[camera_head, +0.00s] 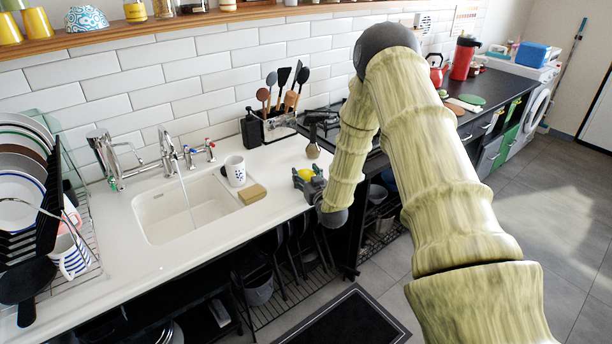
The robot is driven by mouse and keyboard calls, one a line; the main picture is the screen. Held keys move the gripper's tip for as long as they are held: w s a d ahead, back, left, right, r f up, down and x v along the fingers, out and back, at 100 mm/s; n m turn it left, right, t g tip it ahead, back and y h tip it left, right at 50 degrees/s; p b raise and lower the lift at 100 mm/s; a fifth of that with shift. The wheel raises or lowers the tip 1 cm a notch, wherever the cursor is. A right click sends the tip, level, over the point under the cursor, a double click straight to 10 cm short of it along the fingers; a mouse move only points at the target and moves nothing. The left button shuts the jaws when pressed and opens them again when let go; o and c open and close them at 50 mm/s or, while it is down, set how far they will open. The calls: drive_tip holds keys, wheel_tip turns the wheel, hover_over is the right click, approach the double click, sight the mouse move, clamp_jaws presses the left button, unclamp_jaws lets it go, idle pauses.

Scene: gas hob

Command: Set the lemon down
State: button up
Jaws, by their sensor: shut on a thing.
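The lemon (306,173) is a small yellow shape between the fingers of my gripper (303,176), at the right end of the white counter (272,172). My gripper is shut on the lemon, and its fingers and wrist hide part of it. I cannot tell whether the lemon touches the counter or hangs just above it. My arm comes in from the right and bends down to the gripper.
The sink (190,206) with running water lies to the left. A patterned mug (234,170) and a sponge-like block (252,194) stand near its right edge. A utensil holder (278,126) is behind. Dish racks (75,235) fill the far left.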

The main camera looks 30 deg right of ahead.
drive_tip(key=shift+f, duration=0.15)
drive_tip(key=shift+f, duration=0.1)
drive_tip(key=o, duration=1)
drive_tip(key=shift+o, duration=0.2)
drive_tip(key=shift+s, duration=0.1)
